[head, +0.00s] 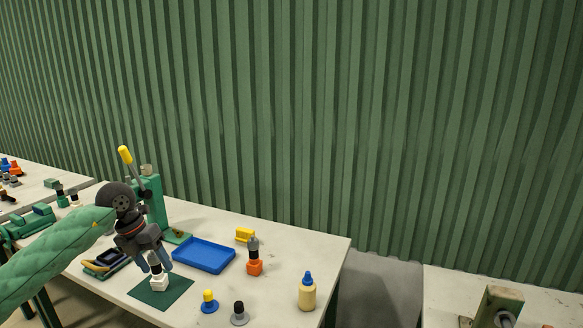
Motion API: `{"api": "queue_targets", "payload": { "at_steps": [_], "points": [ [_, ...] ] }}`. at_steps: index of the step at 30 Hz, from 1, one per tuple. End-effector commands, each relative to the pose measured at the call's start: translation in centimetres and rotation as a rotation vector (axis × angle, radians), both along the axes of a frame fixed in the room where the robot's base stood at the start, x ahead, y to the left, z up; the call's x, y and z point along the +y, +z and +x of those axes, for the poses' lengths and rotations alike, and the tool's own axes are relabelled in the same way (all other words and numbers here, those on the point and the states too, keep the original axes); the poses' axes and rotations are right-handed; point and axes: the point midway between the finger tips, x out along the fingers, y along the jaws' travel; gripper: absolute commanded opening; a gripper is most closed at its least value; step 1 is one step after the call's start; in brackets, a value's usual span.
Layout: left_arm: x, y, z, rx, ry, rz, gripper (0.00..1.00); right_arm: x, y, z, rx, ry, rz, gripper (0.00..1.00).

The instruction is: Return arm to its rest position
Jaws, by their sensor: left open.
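My left arm (60,248), in a green padded sleeve, comes in from the left in the head view. Its dark gripper (155,264) points down over the table with its fingers apart. A small white part (160,284) with a grey top stands upright on a dark green mat (172,295). The fingertips are at its top, one on each side. I cannot tell whether they touch it. My right gripper is not in view.
A blue tray (204,255) lies right of the gripper. A green lever press (151,205) with a yellow handle stands behind. An orange part (254,267), a yellow-topped blue part (208,302), a grey part (239,314) and a glue bottle (307,292) stand rightward. Dark devices (105,262) lie left.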

Motion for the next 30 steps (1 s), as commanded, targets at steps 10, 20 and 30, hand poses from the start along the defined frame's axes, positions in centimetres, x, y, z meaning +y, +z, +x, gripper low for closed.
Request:
{"api": "queue_targets", "payload": {
  "at_steps": [10,20,30],
  "points": [
    [-13.9,-2.5,-2.4,-0.086,-0.1,-0.519,0.57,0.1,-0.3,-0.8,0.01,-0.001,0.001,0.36],
    [-24.3,0.9,-5.8,-0.169,0.046,-1.188,0.57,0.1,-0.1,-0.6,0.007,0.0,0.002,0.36],
    [-24.1,3.5,-6.4,-0.207,0.53,-1.725,0.57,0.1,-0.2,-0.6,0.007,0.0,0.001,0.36]
  ]
}}
